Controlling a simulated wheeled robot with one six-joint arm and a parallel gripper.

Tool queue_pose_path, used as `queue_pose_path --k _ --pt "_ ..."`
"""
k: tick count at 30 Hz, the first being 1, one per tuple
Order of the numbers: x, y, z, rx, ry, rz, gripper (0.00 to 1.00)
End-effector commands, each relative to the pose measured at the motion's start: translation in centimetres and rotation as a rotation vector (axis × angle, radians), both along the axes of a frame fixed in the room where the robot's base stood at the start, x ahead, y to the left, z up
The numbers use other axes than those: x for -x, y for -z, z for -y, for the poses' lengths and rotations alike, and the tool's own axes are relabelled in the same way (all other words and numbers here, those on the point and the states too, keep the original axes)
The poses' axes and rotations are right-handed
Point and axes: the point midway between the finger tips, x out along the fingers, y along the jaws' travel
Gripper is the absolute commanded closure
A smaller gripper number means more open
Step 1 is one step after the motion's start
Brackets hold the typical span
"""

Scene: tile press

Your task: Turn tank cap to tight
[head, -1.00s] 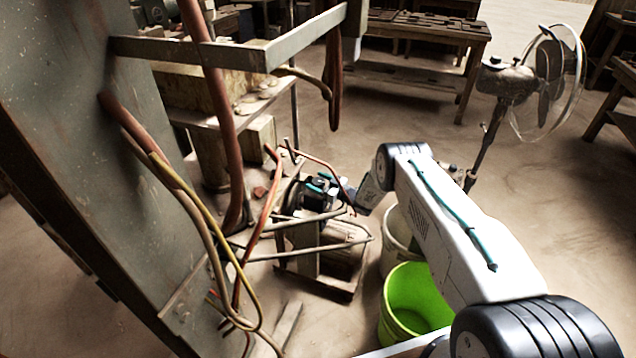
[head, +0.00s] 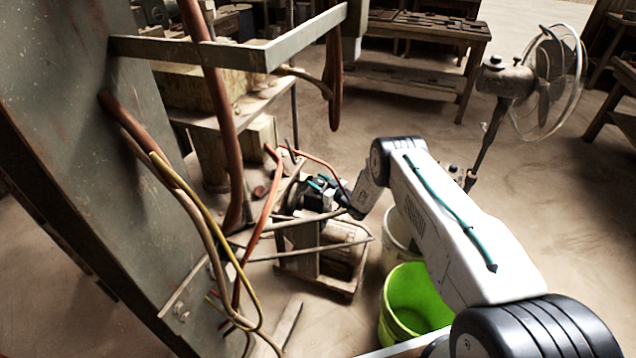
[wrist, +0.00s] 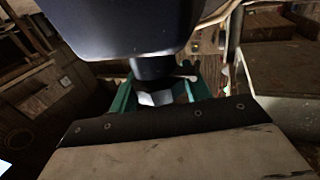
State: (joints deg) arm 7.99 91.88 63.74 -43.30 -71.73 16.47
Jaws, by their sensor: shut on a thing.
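My gripper (head: 322,191) is at the machine in the middle of the head view, among bent pipes, with its teal fingers low beside the frame. In the wrist view the teal fingers of my gripper (wrist: 158,92) stand on either side of a small pale grey piece (wrist: 156,98), taken to be the tank cap. My gripper is shut on it. A dark body covers the top of the wrist view, and a pale plate with a dark edge covers the bottom, so most of the cap and the tank is hidden. The cap's tightness cannot be read.
Thin pipes and red hoses (head: 268,215) cross close to my gripper. A large grey metal panel (head: 70,150) stands at left. A green bucket (head: 405,300) and a pale bucket (head: 398,235) sit below my arm. A fan (head: 545,75) stands at right; floor around it is open.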

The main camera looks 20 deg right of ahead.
Motion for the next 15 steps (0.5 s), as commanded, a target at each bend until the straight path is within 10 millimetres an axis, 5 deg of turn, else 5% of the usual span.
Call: queue_pose_path --k 15 --pt "0.1 0.1 -0.14 0.0 0.307 -0.002 0.75"
